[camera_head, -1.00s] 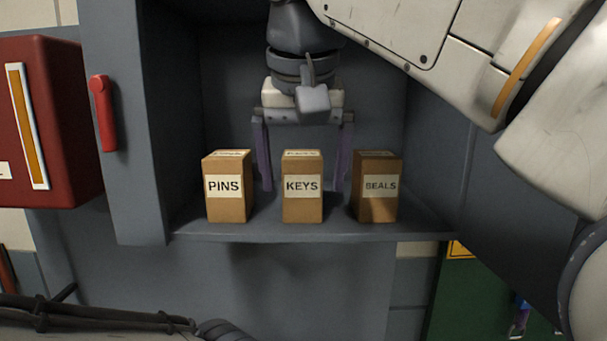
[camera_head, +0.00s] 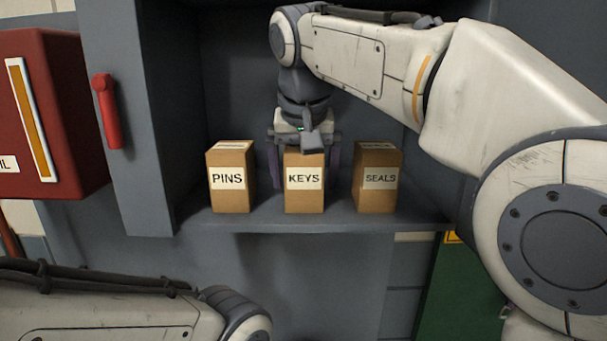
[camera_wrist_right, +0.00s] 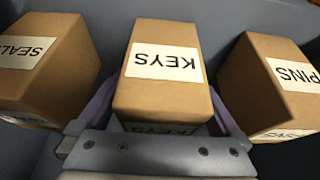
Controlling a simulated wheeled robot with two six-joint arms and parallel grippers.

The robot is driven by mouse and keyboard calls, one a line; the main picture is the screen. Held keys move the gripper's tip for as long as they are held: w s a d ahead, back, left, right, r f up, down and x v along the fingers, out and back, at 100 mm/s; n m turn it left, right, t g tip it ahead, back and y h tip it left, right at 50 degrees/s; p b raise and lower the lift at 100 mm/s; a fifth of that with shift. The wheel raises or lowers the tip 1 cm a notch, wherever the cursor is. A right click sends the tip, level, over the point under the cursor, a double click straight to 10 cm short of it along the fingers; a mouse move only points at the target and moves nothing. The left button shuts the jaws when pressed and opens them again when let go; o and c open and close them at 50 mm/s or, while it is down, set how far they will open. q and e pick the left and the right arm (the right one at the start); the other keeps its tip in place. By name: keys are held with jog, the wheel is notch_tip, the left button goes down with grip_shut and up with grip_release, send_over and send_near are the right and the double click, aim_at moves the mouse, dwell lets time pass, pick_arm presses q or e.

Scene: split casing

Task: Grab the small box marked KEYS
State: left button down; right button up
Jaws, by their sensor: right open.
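The KEYS box (camera_head: 304,196), a small brown carton with a white label, stands upright in the middle of a shelf. It also shows in the right wrist view (camera_wrist_right: 160,90), between two purple fingers. My left gripper is not in view; only part of my left arm shows at the bottom left.
The PINS box (camera_head: 230,196) stands to the left and the SEALS box (camera_head: 377,198) to the right, each with a narrow gap to the KEYS box. The grey shelf (camera_head: 270,222) has side walls. A red cabinet (camera_head: 45,115) and red handle (camera_head: 107,112) are at left.

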jog(key=shift+c, duration=0.3)
jog(key=c, duration=1.5)
jog(key=shift+r, duration=0.1)
grip_shut()
jog(key=shift+r, duration=0.1)
